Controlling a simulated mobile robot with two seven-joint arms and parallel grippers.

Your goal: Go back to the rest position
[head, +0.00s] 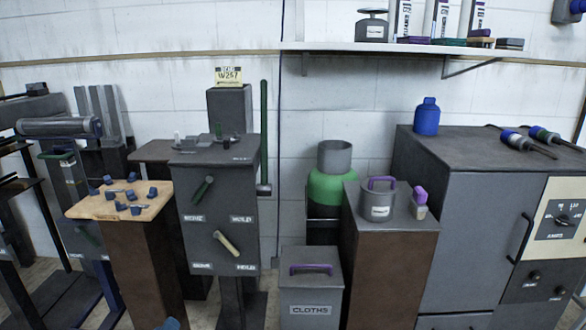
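Neither of my grippers shows clearly in the head view. A small blue shape is cut off by the bottom edge, left of centre, and I cannot tell what it is. The grey control box (219,236) on a post stands left of centre, with a green lever (202,190) in its upper part and a pale lever (227,243) lower down. Both levers are tilted.
A wooden board (90,206) with several blue pieces stands on a pedestal at left. A cloths bin (311,310), a brown pedestal (390,270) with a grey pot (379,206), and a large grey cabinet (470,230) stand at right. A shelf (390,48) hangs above.

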